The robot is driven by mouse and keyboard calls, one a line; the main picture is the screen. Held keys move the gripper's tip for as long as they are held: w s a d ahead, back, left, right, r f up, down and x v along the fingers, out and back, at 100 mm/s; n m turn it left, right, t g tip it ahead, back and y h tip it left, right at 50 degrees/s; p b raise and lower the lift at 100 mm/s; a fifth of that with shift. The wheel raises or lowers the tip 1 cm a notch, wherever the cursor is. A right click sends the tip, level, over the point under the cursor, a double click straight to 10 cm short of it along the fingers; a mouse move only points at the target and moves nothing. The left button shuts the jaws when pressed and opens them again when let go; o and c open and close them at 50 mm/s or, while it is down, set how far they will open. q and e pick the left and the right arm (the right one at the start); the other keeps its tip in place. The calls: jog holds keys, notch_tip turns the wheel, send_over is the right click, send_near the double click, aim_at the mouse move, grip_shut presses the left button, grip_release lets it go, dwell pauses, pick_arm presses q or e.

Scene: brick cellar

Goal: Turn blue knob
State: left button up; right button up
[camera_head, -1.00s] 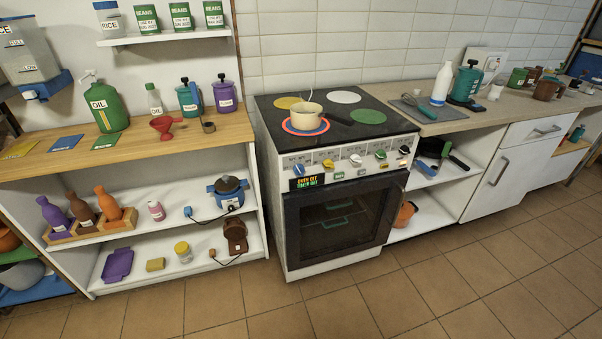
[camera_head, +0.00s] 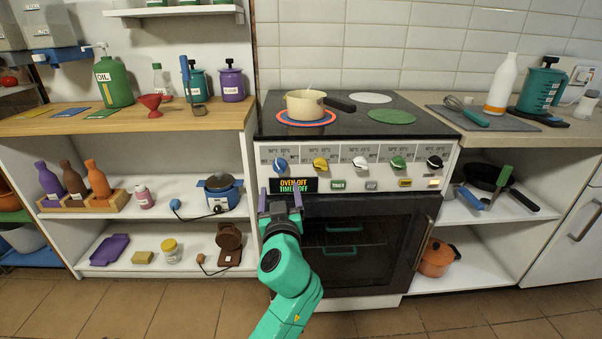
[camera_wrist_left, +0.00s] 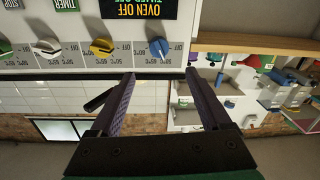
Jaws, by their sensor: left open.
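The blue knob (camera_head: 280,165) is at the left end of the row on the stove's front panel. It also shows in the left wrist view (camera_wrist_left: 159,48), upside down, beyond the gap between the fingers. My right gripper is in neither view.
Yellow (camera_head: 320,164), white, green and black knobs continue to the right. The oven display (camera_head: 298,185) sits just below the blue knob. A cream pot (camera_head: 305,104) stands on the cooktop. The oven door (camera_head: 360,245) is below, and open shelves (camera_head: 150,215) flank the stove at left.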

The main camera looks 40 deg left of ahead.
aim_at(279, 168)
pick_arm(q)
jog(key=x, duration=1.2)
jog(key=shift+w+a, duration=0.2)
jog(key=shift+w, duration=0.15)
jog(key=shift+f, duration=0.1)
grip_shut()
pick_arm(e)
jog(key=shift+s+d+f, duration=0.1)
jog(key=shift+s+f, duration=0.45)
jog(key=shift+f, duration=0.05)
